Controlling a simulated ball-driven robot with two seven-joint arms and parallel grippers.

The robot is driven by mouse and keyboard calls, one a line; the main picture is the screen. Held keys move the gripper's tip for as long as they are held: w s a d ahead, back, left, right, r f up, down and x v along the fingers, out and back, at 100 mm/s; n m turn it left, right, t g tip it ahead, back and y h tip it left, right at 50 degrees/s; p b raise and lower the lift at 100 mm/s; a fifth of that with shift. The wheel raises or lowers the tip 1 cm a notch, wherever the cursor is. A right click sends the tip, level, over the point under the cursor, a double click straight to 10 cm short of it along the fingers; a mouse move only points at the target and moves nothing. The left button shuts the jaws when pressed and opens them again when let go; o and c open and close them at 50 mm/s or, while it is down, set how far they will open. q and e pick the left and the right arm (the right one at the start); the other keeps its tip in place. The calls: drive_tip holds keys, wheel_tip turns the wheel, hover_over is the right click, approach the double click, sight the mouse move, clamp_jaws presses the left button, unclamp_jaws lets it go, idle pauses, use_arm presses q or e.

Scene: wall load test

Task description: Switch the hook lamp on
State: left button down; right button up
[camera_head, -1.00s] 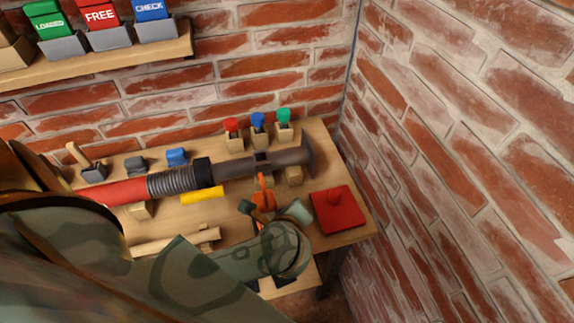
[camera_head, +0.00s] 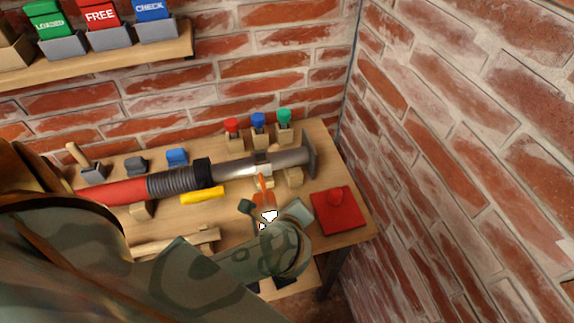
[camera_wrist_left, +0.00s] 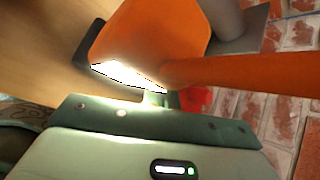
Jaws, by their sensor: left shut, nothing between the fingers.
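The orange hook lamp (camera_head: 264,196) is by the head end of the large red-and-grey tool on the bench. Its lower end glows bright white. In the left wrist view the orange lamp (camera_wrist_left: 150,35) fills the upper middle, with a bright white strip along its lower edge and an orange arm running right. My left gripper (camera_head: 270,222) is right at the lamp's glowing end, shut and empty. In the left wrist view its fingertips (camera_wrist_left: 160,99) are just below the lit edge; I cannot tell whether they touch it. My right gripper is not in view.
The long tool (camera_head: 228,170) lies across blocks on the wooden bench (camera_head: 340,165). A red plate with a knob (camera_head: 335,222) is at the right edge. Red, blue and green-topped pegs (camera_head: 258,121) stand behind. Brick walls close the back and right.

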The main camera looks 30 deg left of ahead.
sight(273, 205)
use_arm(q)
wheel_tip(273, 205, up, 6)
drive_tip(key=p, duration=0.4)
idle(0.3)
